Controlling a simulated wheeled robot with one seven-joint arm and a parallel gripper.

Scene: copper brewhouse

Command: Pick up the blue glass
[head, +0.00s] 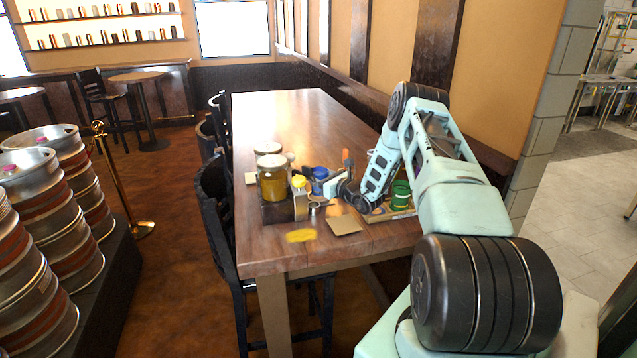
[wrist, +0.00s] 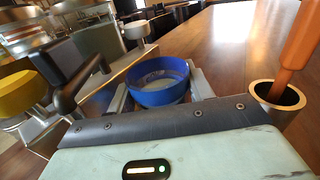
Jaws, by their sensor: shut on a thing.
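The blue glass (head: 320,173) is a small, round, open-topped vessel near the near end of the long wooden table. In the wrist view the blue glass (wrist: 160,84) sits between the two pale fingers of my gripper (wrist: 160,97), one on each side, and its open rim faces the camera. My gripper is shut on it. In the head view my arm reaches in from the right, and my forearm and gripper hide part of the things around the glass. I cannot tell whether the glass touches the table.
A jar of yellow contents (head: 272,184) and a yellow-capped bottle (head: 299,203) stand left of the glass. A green can (head: 401,194) stands right. An orange-handled tool (wrist: 300,45) stands in a rimmed cup (wrist: 277,95) close by. The far tabletop (head: 290,115) is clear.

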